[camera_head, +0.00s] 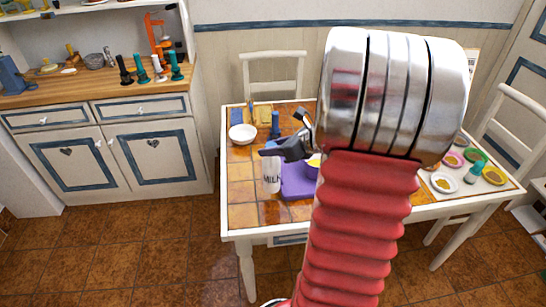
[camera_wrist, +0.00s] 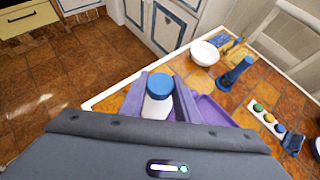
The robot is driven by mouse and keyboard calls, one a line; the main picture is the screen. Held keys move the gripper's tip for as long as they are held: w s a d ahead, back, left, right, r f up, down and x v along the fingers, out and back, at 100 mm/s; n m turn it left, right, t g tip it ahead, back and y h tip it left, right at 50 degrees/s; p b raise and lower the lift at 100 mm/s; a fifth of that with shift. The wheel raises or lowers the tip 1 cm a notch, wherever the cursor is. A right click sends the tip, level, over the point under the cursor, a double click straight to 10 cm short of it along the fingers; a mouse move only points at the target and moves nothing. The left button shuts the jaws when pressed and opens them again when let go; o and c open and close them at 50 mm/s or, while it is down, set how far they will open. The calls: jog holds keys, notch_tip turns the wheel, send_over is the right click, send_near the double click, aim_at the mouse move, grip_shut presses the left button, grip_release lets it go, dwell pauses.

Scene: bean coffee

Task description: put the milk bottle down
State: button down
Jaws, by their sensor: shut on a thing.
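The milk bottle (camera_head: 271,180) is white with dark "MILK" lettering. In the head view it is upright at the left part of the table, left of the purple tray. My gripper (camera_head: 277,153) is at the bottle's top. In the wrist view my gripper (camera_wrist: 160,98) has its two purple fingers on either side of the bottle (camera_wrist: 157,107), shut on it below the blue cap. I cannot tell whether the bottle's base touches the tabletop (camera_head: 240,190). My red arm hides much of the table's middle.
The purple tray (camera_head: 296,182) lies just right of the bottle, with a yellow thing partly hidden on it. A white bowl (camera_head: 242,133) and a blue upright object (camera_head: 275,127) stand farther back. Bare tiles lie left and front. Small colored dishes (camera_head: 470,158) sit at the right.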

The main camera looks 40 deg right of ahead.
notch_tip(320, 180, up, 5)
jog(key=shift+r, duration=0.1)
dwell(0.7)
